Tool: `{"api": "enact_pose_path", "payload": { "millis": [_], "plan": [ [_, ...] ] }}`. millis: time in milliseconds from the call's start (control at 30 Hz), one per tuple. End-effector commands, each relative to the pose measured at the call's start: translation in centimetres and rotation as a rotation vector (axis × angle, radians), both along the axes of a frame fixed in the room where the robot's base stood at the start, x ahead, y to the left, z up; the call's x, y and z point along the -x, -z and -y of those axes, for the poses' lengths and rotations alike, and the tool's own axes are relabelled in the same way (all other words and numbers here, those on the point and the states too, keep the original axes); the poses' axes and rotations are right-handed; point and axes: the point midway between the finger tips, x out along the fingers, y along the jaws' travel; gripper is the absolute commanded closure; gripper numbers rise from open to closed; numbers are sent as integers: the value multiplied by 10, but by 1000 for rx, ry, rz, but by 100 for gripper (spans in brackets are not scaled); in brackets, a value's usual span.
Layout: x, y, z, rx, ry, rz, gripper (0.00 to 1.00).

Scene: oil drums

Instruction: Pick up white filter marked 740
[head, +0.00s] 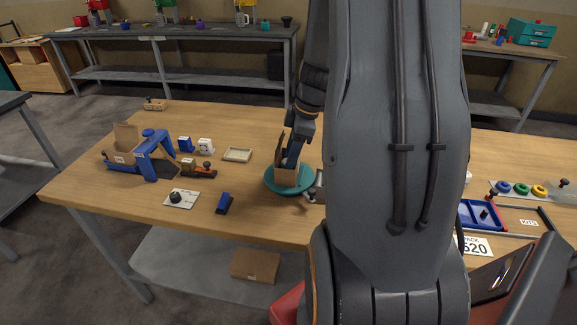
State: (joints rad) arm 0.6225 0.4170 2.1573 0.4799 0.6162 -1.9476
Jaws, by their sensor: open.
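A small white block-shaped item (206,146) with a dark mark stands on the wooden table, left of centre. Its marking is too small to read, so I cannot tell whether it is the filter marked 740. My gripper (292,158) points down at an open cardboard box (287,177) on a round teal stand (270,184). The fingertips are partly hidden by the box, and I cannot tell whether anything is between them. Another white thing (468,177) shows only partly at the right edge of my arm.
A blue block (185,144) stands beside the white item. A blue tray (480,214) is right. My arm hides the table's middle.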

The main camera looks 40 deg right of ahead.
Motion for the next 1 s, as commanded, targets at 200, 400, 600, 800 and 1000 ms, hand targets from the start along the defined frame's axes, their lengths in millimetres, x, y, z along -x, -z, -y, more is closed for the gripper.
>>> {"api": "enact_pose_path", "payload": {
  "millis": [200,400,600,800,1000],
  "plan": [
    [0,0,0,0,0,0,65],
    [0,0,0,0,0,0,92],
    [0,-1,0,0,0,0,92],
    [-1,-10,-1,1,-3,1,92],
    [-2,-15,-3,12,-6,27,92]
  ]
}}
